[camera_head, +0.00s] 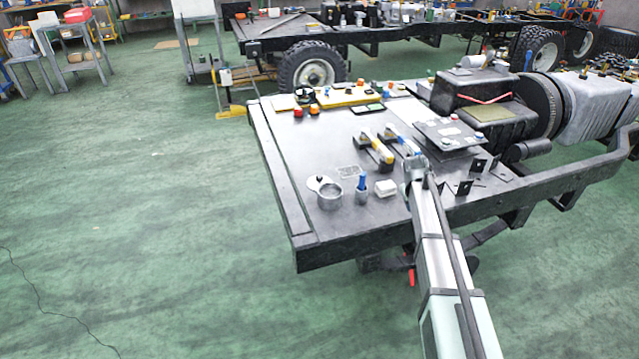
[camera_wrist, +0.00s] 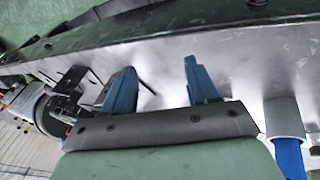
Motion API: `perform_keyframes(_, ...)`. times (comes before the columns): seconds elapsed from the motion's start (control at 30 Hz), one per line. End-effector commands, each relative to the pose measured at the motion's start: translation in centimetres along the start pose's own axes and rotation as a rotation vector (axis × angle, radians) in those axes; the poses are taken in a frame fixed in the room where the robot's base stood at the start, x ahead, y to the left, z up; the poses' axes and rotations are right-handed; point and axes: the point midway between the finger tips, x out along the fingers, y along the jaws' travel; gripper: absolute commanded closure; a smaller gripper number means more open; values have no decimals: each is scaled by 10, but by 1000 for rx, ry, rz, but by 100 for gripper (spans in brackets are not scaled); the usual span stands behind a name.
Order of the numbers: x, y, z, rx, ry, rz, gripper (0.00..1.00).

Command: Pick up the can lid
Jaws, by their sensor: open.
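In the head view, a pale round disc that looks like the can lid (camera_head: 317,183) sits at the rim of a grey metal can (camera_head: 329,199), near the front left of the metal deck. Whether it rests on the can or just behind it is hard to tell. My gripper (camera_head: 413,158) is over the deck to the right of the can and lid, apart from them. In the wrist view, the two blue fingers of my gripper (camera_wrist: 157,66) are spread with nothing between them. The can lid does not show in the wrist view.
A small cup (camera_head: 361,198) with a blue item and a white block (camera_head: 385,188) stand between the can and my arm. Yellow-and-black tools (camera_head: 376,151) lie behind. Black brackets (camera_head: 464,187) stand to the right. The deck's left part (camera_head: 285,165) is clear.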

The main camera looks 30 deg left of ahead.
Motion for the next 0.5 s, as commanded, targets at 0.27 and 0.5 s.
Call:
perform_keyframes(0.27, -43, -37, -122, -82, 124, -21, 41)
perform_keyframes(0.5, -77, -64, -187, -130, 198, -35, 41)
